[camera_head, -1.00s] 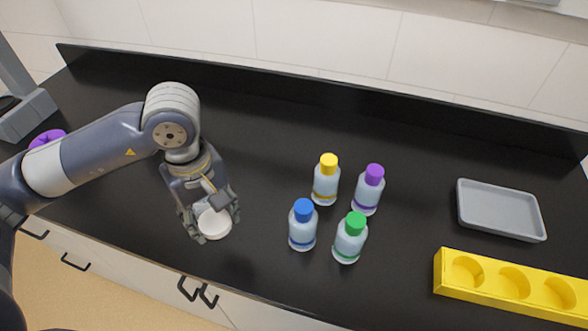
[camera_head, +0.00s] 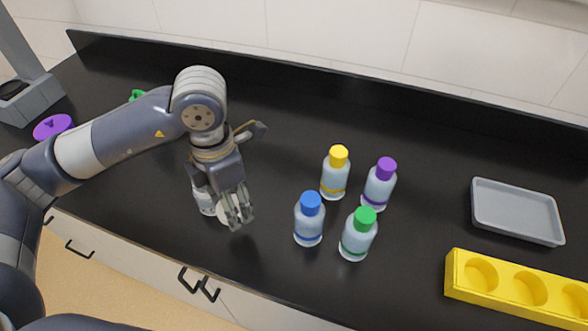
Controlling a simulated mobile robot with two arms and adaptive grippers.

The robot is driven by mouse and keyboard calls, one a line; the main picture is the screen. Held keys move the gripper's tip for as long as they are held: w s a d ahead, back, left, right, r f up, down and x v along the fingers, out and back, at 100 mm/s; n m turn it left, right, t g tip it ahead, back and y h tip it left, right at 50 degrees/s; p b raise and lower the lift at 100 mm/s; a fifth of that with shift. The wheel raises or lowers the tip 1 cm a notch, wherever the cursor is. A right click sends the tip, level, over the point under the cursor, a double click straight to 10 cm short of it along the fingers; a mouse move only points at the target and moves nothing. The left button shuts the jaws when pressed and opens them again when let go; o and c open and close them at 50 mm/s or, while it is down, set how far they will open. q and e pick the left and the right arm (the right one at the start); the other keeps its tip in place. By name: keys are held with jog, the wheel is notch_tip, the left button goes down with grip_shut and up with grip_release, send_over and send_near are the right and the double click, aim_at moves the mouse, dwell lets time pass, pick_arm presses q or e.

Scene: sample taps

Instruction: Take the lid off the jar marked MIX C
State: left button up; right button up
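My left gripper (camera_head: 238,208) is low over the left part of the black counter, fingers pointing down. A pale jar-like body with dark markings (camera_head: 204,199) shows just left of the fingers; its label is too small to read. A white round piece (camera_head: 226,213), apparently the lid, shows partly behind the fingers. I cannot tell whether the fingers touch or grip it, or whether it is apart from the jar. The fingers hide much of both. My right gripper is not in view.
Bottles with yellow (camera_head: 335,173), purple (camera_head: 379,184), blue (camera_head: 309,218) and green (camera_head: 358,234) caps stand right of the gripper. A grey tray (camera_head: 483,184) and yellow rack (camera_head: 455,291) are far right. A purple object (camera_head: 53,127) and grey device (camera_head: 40,101) are at left.

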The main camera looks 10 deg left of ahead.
pick_arm(q)
jog(key=n, duration=0.4)
jog(key=f+n, duration=0.1)
jog(key=n, duration=0.1)
jog(key=shift+w+d+b, duration=0.25)
jog(key=shift+b, duration=0.15)
jog(key=n, duration=0.4)
jog(key=n+b, duration=0.1)
jog(key=n, duration=0.1)
jog(key=shift+w+d+f, duration=0.25)
jog(key=shift+f, duration=0.05)
jog(key=n, duration=0.6)
jog(key=shift+w+d+f+b, duration=0.2)
jog(key=shift+f+b, duration=0.2)
jog(key=n, duration=0.4)
jog(key=shift+w+d+f+n+b, duration=0.15)
jog(key=shift+f+n+b, duration=0.05)
jog(key=shift+n+b, duration=0.1)
jog(key=n, duration=0.3)
jog(key=shift+w+d+f, duration=0.1)
jog(key=shift+w+d, duration=0.05)
jog(key=p, duration=0.4)
send_over(268, 171)
jog(key=shift+f, duration=0.75)
jog(key=shift+f+p, duration=0.75)
jog(key=shift+f, duration=0.85)
jog(key=shift+w+f, duration=0.1)
jog(key=shift+f, duration=0.1)
jog(key=shift+f, duration=0.1)
